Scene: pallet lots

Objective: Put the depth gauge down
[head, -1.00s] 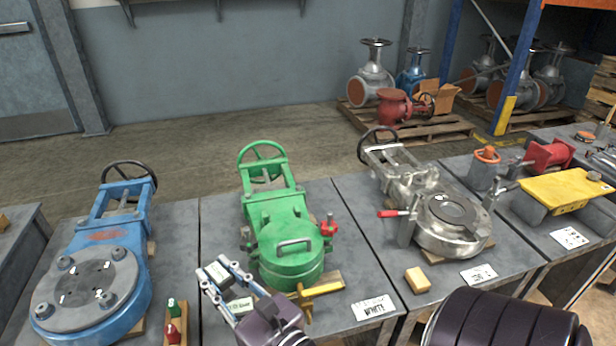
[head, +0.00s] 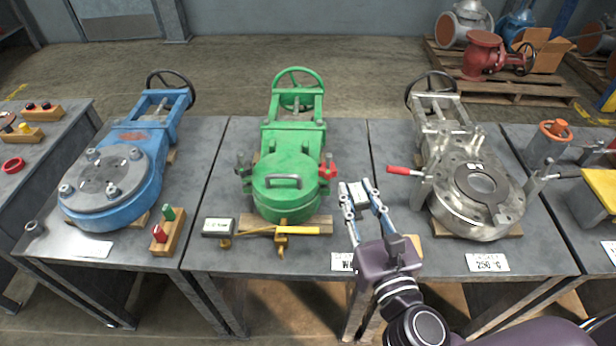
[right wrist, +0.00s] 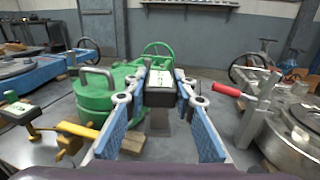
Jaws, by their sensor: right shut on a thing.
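The depth gauge is a small black block with a pale printed face (right wrist: 160,78). It sits between the fingertips of my right gripper (right wrist: 161,88). In the head view, my right gripper (head: 359,192) is shut on the depth gauge (head: 357,199), above the grey table near the gap right of the green valve (head: 287,185). The fingers partly cover it, and I see no clear contact with the table. My left gripper is not in view.
A silver valve (head: 474,222) with a red-handled lever (head: 404,171) stands to the right. A blue valve (head: 140,190) stands left.

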